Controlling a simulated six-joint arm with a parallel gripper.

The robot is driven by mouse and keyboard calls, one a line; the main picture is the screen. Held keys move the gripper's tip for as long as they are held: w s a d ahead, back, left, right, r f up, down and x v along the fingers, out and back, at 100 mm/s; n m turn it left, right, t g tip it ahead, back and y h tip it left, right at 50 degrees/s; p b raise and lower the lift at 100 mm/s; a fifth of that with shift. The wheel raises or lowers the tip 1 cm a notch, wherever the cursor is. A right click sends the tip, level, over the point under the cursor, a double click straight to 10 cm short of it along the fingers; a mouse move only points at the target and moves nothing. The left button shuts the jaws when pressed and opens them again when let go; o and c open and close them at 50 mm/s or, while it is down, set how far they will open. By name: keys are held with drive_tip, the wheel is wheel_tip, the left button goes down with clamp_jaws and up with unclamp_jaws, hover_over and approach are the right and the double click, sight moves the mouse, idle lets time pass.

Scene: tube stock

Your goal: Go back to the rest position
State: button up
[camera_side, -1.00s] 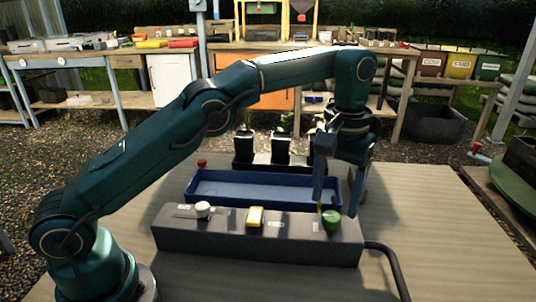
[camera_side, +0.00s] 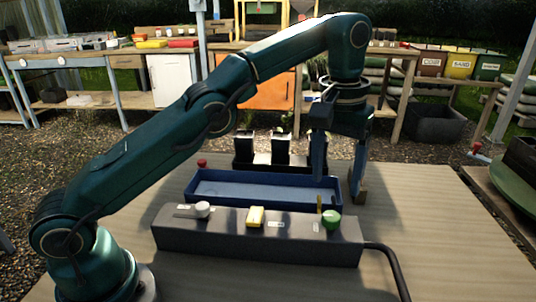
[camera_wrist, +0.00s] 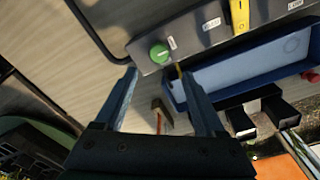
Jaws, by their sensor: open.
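My gripper (camera_side: 338,186) hangs fingers down above the table, near the right end of the blue tray (camera_side: 215,197). In the wrist view, my gripper (camera_wrist: 158,74) shows two fingers spread apart with nothing held between them. The grey control box (camera_side: 175,238) lies in front of the tray. It carries a white knob (camera_side: 203,210), a yellow switch (camera_side: 255,216) and a green knob (camera_side: 332,220). The green knob also shows in the wrist view (camera_wrist: 159,53), beyond the left fingertip. The fingers appear clear of the box.
Black pots (camera_side: 281,150) stand in a row behind the tray. A small wooden piece (camera_wrist: 160,117) shows between the fingers in the wrist view. A red knob (camera_side: 202,163) is at the tray's back left. A black cable (camera_side: 395,265) leaves the box. The table's right side is clear.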

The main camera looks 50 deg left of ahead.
drive_tip(key=s+a+r+t, duration=0.3)
drive_tip(key=s+a+r, duration=0.3)
drive_tip(key=s+r, duration=0.55)
drive_tip(key=s+a+f+m+t, duration=0.2)
drive_tip(key=s+f, duration=0.7)
drive_tip(key=f, duration=0.3)
drive_tip(key=shift+s+m, duration=0.25)
drive_tip(key=shift+m, duration=0.05)
